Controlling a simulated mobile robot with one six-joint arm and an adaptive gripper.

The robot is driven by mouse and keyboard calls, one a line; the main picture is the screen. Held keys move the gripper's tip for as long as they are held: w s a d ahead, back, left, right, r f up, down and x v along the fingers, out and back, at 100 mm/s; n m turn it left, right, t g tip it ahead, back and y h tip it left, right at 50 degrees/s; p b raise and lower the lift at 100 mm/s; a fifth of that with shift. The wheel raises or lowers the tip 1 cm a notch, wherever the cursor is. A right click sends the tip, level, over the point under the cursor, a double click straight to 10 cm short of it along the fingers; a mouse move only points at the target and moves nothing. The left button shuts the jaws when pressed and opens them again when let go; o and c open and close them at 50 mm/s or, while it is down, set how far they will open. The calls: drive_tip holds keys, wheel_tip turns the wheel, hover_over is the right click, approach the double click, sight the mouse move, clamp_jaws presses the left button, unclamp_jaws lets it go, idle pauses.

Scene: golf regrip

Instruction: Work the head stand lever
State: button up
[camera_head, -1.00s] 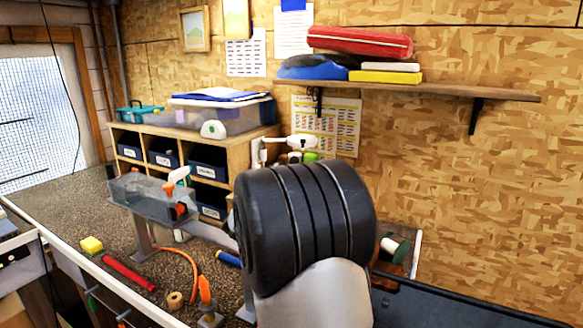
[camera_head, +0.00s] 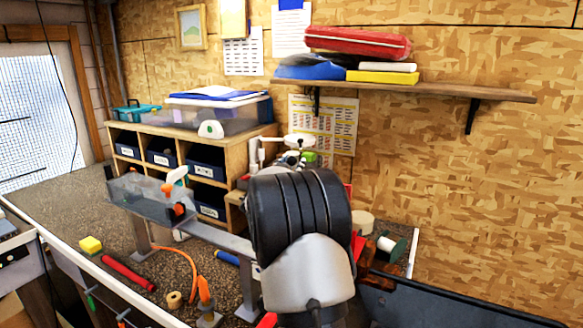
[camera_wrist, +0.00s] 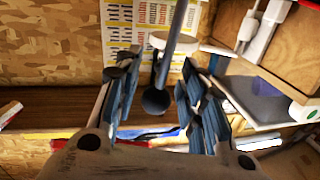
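In the wrist view, a grey rod with a dark round knob (camera_wrist: 156,101) at its end, which looks like the lever, comes down from the top. The knob lies between the two dark padded fingers of my gripper (camera_wrist: 152,88). The gripper is open, with visible gaps on both sides of the knob. In the head view my own black and grey arm covers the middle of the bench, so the gripper and the knob are hidden there. A grey metal rail (camera_head: 222,240) runs behind the arm; I cannot tell how the lever joins the stand.
A wooden cubby with bins (camera_head: 236,160) stands behind the rail. A clear tray (camera_head: 140,188) with orange and white tools sits left. A red tube (camera_head: 128,273) and yellow block (camera_head: 91,245) lie near the bench's front edge. A green spool (camera_head: 397,247) is at right.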

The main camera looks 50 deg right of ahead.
clamp_jaws()
idle(0.3)
drive_tip(key=shift+s+d+f+p, duration=0.15)
drive_tip(key=shift+s+p, duration=0.1)
drive_tip(key=shift+p, duration=0.15)
drive_tip(key=shift+s+d, duration=0.15)
drive_tip(key=shift+s, duration=0.3)
drive_tip(key=shift+o, duration=1.3)
unclamp_jaws()
drive_tip(key=shift+w, duration=0.15)
drive_tip(key=shift+a, duration=0.25)
drive_tip(key=v, duration=1.2)
drive_tip(key=shift+d, duration=0.15)
